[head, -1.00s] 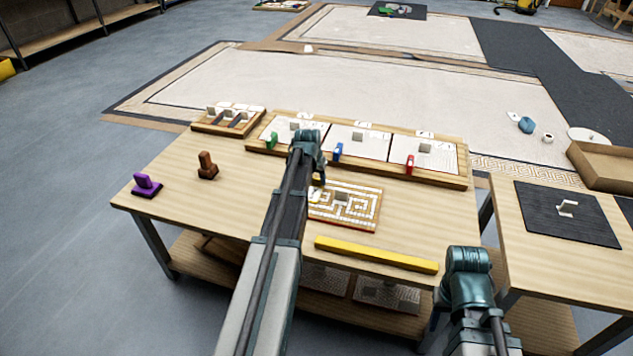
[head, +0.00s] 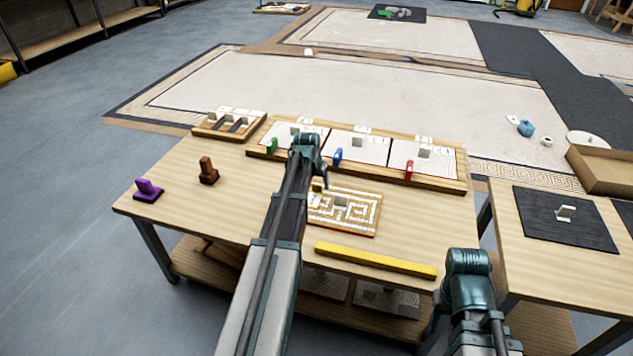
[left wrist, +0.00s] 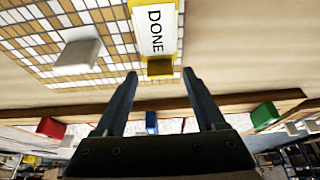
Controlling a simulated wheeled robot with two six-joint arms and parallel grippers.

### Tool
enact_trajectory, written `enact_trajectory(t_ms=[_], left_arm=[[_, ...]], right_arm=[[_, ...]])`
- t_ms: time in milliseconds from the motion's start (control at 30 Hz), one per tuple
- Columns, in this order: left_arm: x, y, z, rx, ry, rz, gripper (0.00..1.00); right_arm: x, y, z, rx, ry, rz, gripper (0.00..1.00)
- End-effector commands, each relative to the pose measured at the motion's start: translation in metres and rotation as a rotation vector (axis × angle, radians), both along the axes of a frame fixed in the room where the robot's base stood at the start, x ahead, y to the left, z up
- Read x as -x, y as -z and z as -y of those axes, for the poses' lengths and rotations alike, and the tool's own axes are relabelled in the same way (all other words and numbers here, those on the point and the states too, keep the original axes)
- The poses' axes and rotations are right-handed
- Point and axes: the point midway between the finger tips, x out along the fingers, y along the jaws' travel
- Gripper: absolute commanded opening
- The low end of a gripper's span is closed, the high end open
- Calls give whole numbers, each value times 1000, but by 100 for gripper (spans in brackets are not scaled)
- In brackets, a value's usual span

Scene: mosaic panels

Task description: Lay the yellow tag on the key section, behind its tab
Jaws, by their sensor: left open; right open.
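The key section (head: 365,215) is a white and tan meander panel lying flat on the table, with a grey tab (head: 341,199) standing on it. The section (left wrist: 35,50) and its tab (left wrist: 77,57) also show in the left wrist view. The yellow tag (left wrist: 155,30), a yellow-edged white plate reading DONE with a yellow upright grip, is at the section's edge beside the grey tab. In the head view the tag (head: 317,188) is partly hidden by my left arm. My left gripper (left wrist: 161,75) is open, its fingertips either side of the tag's grip, not closed on it.
Behind the section is a wooden tray (head: 435,181) with white panels and green (head: 274,145), blue (head: 338,155) and red (head: 409,169) tags. A yellow bar (head: 375,260) lies in front. Brown (head: 208,171) and purple (head: 148,190) blocks stand left. The table's left front is clear.

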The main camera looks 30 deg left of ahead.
Motion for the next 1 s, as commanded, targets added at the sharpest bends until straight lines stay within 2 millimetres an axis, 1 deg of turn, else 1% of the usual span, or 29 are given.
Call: enact_trajectory(t_ms=[33, 400, 533, 700, 1000], left_arm=[[4, -12, 1, 0, 0, 0, 72], [26, -70, 6, 0, 0, 0, 72], [34, -87, 8, 0, 0, 0, 72], [39, -98, 9, 0, 0, 0, 72], [39, -97, 9, 0, 0, 0, 72]], right_arm=[[0, -12, 0, -1, 0, 0, 50], [1, -69, -2, -9, 4, -4, 50], [1, -87, -2, -8, 4, -4, 50], [1, -97, -2, -8, 3, -4, 50], [1, -96, -2, -8, 3, -3, 50]])
